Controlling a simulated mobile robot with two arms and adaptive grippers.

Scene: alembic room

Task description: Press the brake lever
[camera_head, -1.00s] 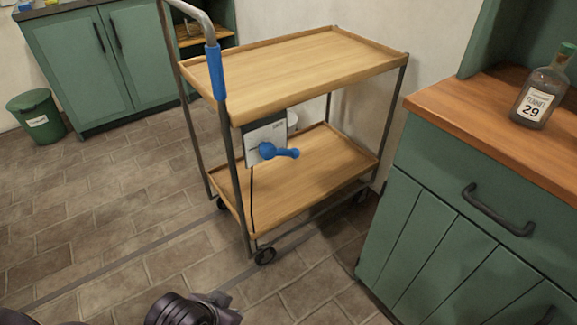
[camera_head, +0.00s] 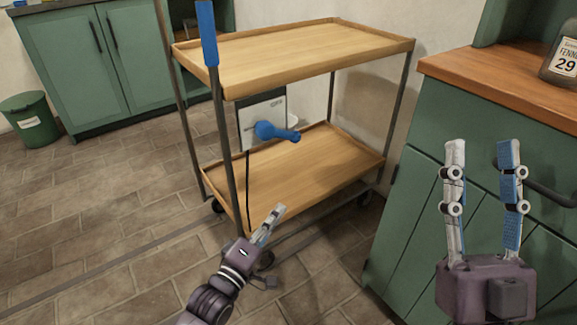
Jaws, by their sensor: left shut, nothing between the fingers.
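The blue brake lever (camera_head: 277,131) sticks out to the right from a pale plate (camera_head: 252,122) under the top shelf of the wooden cart (camera_head: 290,62). A dark cable hangs below the plate. My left gripper (camera_head: 276,212) is shut and empty, below the lever and in front of the cart's lower shelf, apart from the lever in the picture. My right gripper (camera_head: 482,150) points up, its two fingers spread wide with nothing between them, in front of the green cabinet at the right.
The green cabinet (camera_head: 408,215) with a wooden top (camera_head: 500,85) stands close on the right, with a bottle (camera_head: 561,58) on it. A green bin (camera_head: 30,120) and cupboards (camera_head: 95,60) stand at the back left. The tiled floor left of the cart is clear.

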